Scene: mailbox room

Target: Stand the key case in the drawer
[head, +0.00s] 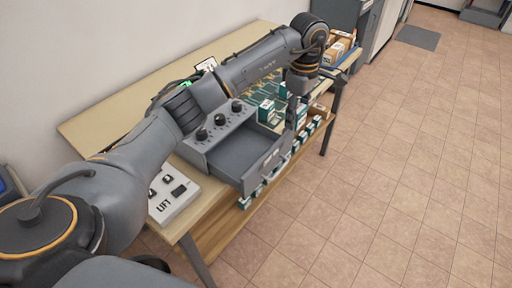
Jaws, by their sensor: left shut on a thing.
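The drawer (238,158) is a grey open tray, pulled out of a grey unit with dark knobs on the wooden table. Its front panel carries a small label. My left gripper (297,112) points down near the far right end of the drawer front. It is shut on a small dark thing, which I take to be the key case; the fingers hide most of it. I cannot tell its exact tilt or whether it touches the drawer. The visible drawer floor looks empty. My right gripper is out of view.
A white LIFT control box (174,195) sits at the table's near end. Teal and white cartons (267,111) stand beyond the drawer, with more on a shelf below. Brown boxes (341,46) are at the far end. The tiled floor (420,170) at right is clear.

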